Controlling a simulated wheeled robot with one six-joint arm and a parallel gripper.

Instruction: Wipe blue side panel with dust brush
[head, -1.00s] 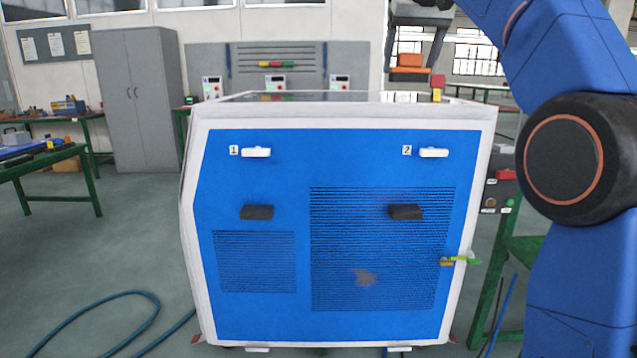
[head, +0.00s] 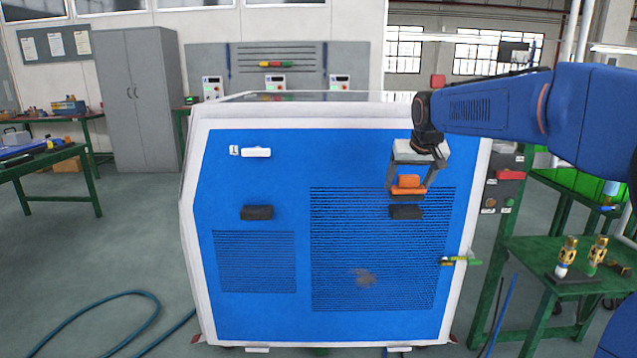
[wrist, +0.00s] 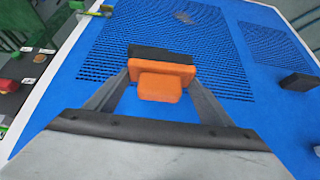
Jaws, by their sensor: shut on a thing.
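The blue side panel (head: 300,170) of the generator faces me, with two louvred vent areas. A brown dust patch (head: 365,278) lies on the larger right vent (head: 340,240); it also shows at the top of the wrist view (wrist: 184,17). My gripper (head: 407,188) is shut on the orange dust brush (head: 408,181), in front of the panel's upper right. In the wrist view the brush (wrist: 160,86) sits between the two fingers. A dark block just beyond it may be the panel's right handle or the bristles; I cannot tell whether the brush touches the panel.
Black handle (head: 257,212) and white latch (head: 256,152) stick out on the panel's left. A yellow-green valve (head: 458,261) juts out at the right edge. A green table (head: 560,262) with two brass fittings stands at right. A blue hose (head: 100,325) lies on the floor.

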